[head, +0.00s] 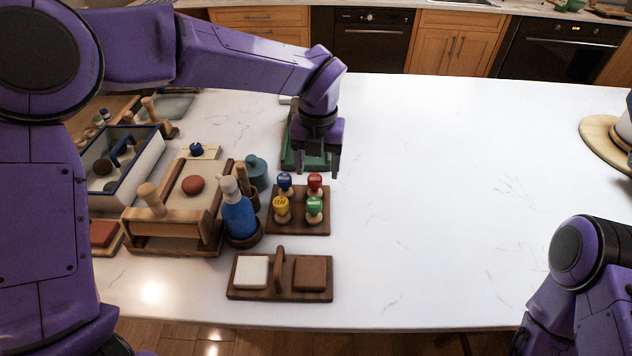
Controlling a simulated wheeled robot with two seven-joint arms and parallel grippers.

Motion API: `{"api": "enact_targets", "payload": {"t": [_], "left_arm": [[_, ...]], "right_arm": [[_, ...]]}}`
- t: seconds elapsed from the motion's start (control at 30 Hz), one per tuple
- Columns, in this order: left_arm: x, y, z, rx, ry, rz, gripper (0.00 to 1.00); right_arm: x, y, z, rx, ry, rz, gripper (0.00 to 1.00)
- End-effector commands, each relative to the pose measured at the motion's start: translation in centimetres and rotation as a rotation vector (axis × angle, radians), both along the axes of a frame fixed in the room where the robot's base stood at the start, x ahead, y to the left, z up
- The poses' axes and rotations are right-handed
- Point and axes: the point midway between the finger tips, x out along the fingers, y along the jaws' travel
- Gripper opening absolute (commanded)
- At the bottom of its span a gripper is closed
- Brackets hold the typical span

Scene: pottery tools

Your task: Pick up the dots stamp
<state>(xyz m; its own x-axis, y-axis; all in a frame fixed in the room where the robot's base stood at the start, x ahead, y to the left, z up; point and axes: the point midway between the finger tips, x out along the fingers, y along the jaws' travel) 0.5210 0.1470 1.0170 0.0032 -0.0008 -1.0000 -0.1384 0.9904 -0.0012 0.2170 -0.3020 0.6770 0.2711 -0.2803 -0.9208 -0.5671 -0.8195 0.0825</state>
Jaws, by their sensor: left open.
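Several round-topped stamps stand upright on a dark wooden stamp board (299,229) in the head view. They are a blue stamp (285,184), a red stamp (315,184), a yellow stamp (282,207) and a green stamp (314,208). The marks on their tops are too small to read, so I cannot tell which is the dots stamp. My left gripper (319,174) is open and empty, pointing down just behind the red and blue stamps, apart from them. My right arm shows at the lower right; its gripper is out of view.
A blue spray bottle (239,217) and a teal jar (256,170) stand left of the board. A wooden holder with white and brown blocks (279,292) lies in front. The counter's right side is mostly clear.

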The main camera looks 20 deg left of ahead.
Motion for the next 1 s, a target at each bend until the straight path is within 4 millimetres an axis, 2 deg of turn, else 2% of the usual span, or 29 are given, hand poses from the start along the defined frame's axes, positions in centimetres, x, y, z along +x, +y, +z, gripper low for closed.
{"api": "enact_targets", "payload": {"t": [0.17, 0.3, 0.53, 0.7, 0.73, 1.0], "left_arm": [[-1.0, 0.4, -2.8, 0.004, 0.007, -0.002, 0.65], [-0.8, 0.3, -4.8, 0.002, 0.001, -0.004, 0.65], [-0.7, 0.3, -5.1, 0.0, 0.0, -0.003, 0.65], [-0.7, 0.3, -5.1, 0.0, 0.0, -0.003, 0.1], [-0.7, 0.3, -5.1, 0.0, 0.0, -0.003, 0.05], [-0.7, 0.3, -5.0, 0.0, 0.0, -0.003, 0.04]], "right_arm": [[0.0, 0.0, 1.5, -0.001, -0.001, 0.0, 0.43], [0.0, 0.0, 1.7, -0.001, -0.001, 0.0, 0.43], [0.0, 0.0, 1.6, -0.001, -0.001, 0.0, 0.43], [0.0, 0.0, 1.6, -0.001, -0.001, 0.0, 0.43], [0.0, 0.0, 1.6, -0.001, -0.001, 0.0, 0.43], [0.0, 0.0, 1.5, -0.001, -0.001, 0.0, 0.43]]}}
